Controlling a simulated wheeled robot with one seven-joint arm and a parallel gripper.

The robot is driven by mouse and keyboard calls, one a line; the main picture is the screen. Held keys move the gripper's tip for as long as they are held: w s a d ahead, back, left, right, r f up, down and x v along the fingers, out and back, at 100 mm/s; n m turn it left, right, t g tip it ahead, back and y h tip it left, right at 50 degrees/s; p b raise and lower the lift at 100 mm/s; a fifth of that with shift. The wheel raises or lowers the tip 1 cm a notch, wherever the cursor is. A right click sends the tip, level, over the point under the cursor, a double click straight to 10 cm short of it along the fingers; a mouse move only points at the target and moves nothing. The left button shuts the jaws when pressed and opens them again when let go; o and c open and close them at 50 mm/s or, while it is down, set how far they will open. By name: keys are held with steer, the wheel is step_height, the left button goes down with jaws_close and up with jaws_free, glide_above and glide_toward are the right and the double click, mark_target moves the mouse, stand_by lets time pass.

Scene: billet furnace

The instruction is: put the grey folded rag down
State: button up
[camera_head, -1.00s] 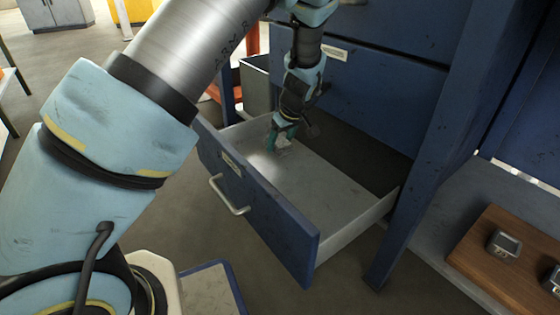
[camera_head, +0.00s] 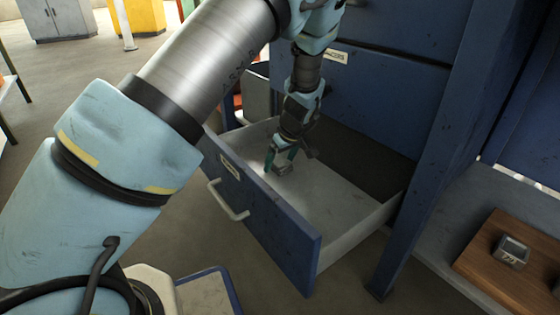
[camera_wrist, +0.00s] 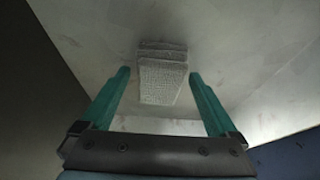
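The grey folded rag (camera_wrist: 162,78) shows in the wrist view as a small layered block against the pale drawer floor. In the head view the rag (camera_head: 283,169) is small and low inside the open blue drawer (camera_head: 335,205), close behind its front panel. My gripper (camera_head: 281,165) points down into the drawer. In the wrist view its two teal fingers (camera_wrist: 161,76) stand apart on either side of the rag, with narrow gaps visible on both sides. The gripper is open around it. The rag appears to rest on the drawer floor, but its underside is hidden.
The drawer front has a metal handle (camera_head: 230,200). The blue cabinet (camera_head: 375,95) rises behind and right of the gripper. A wooden board (camera_head: 500,255) with metal blocks lies at the lower right. The drawer floor to the right of the rag is clear.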

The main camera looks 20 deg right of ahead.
steer(key=p+v, duration=0.5)
steer(key=v, duration=0.7)
steer(key=shift+r, duration=0.15)
steer(key=shift+w, duration=0.1)
stand_by(0.3)
